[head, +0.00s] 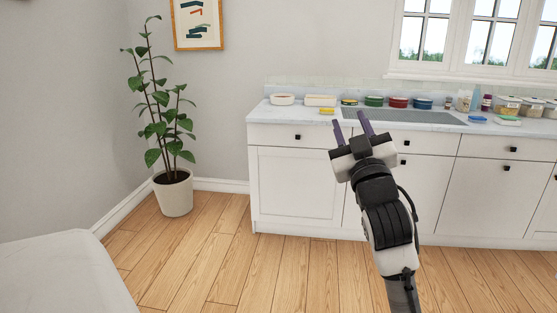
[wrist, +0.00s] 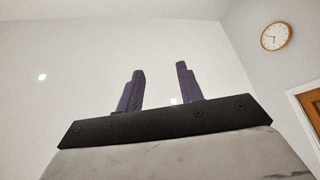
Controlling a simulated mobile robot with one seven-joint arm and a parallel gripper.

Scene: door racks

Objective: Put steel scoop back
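I see no steel scoop in either view. My gripper (head: 351,128) is raised in front of the kitchen counter in the head view, its two purple fingers apart with nothing between them. In the wrist view my gripper (wrist: 160,88) also shows open and empty, against a pale wall and ceiling. No door rack can be made out in either view.
A white counter (head: 262,115) with cabinets holds several containers and bowls around a grey sink area (head: 425,117). A potted plant (head: 173,194) stands left of it. A pale surface (head: 60,280) fills the lower left. The wooden floor (head: 215,250) between is clear. The wrist view shows a wall clock (wrist: 276,36) and part of a brown door (wrist: 311,103).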

